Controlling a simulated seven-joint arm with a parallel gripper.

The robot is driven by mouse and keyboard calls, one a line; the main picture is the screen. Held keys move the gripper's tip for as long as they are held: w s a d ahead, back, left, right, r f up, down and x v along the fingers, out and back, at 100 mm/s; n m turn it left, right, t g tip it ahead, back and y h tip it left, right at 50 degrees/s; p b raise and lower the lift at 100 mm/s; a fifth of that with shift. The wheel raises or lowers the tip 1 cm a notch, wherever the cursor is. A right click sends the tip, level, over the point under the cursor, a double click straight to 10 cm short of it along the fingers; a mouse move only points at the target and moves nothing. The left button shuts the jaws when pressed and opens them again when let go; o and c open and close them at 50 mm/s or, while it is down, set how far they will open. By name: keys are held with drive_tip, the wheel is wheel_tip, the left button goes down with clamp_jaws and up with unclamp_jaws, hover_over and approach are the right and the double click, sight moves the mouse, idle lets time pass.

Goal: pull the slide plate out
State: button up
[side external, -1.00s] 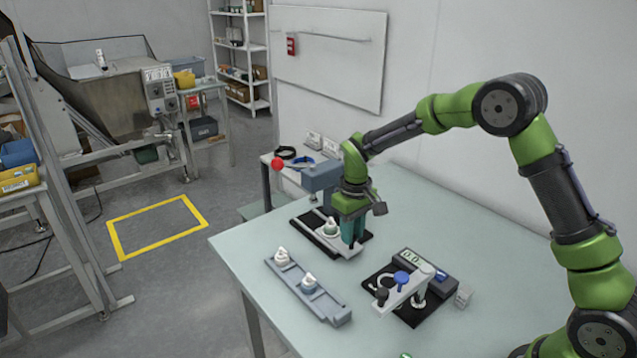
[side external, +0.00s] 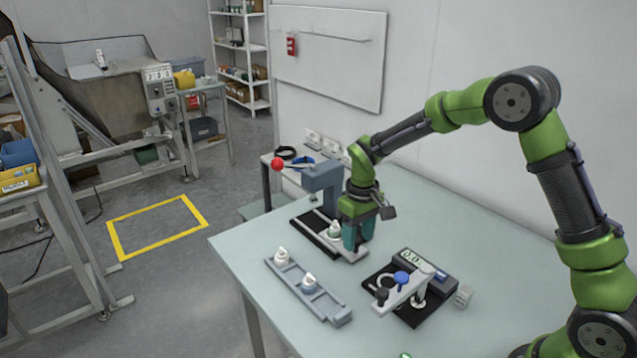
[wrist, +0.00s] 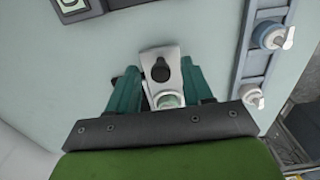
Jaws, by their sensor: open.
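The slide plate (side external: 354,254) is a light grey strip reaching out from the grey press (side external: 322,188) over its black base. In the wrist view the plate (wrist: 155,52) has a black knob (wrist: 160,70) near its outer end. A whitish-green part (wrist: 168,100) sits on the plate behind the knob; it also shows beside my fingers in the side view (side external: 334,230). My gripper (side external: 357,240) is over the plate with its teal fingers pointing down. In the wrist view my gripper (wrist: 159,66) is open, with a finger on either side of the knob. Finger contact with it cannot be told.
A grey rail (side external: 310,293) with two white-topped parts lies in front of the press. A black fixture (side external: 415,310) with a digital display and blue knob stands to the right. The table's right back area (side external: 470,225) is clear.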

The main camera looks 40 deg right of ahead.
wheel_tip(320, 180, up, 17)
idle(0.4)
drive_tip(key=shift+f, duration=0.1)
drive_tip(key=s+a+r+m+t+y, duration=0.1)
drive_tip(key=s+m+t, duration=0.1)
drive_tip(key=s, duration=0.9)
drive_tip(key=s+a+r+m+t+y, duration=0.1)
drive_tip(key=s+t, duration=0.4)
drive_tip(key=s, duration=0.5)
drive_tip(key=shift+s+a+r+m, duration=0.35)
drive_tip(key=shift+s+a+m, duration=0.05)
drive_tip(key=shift+m, duration=0.1)
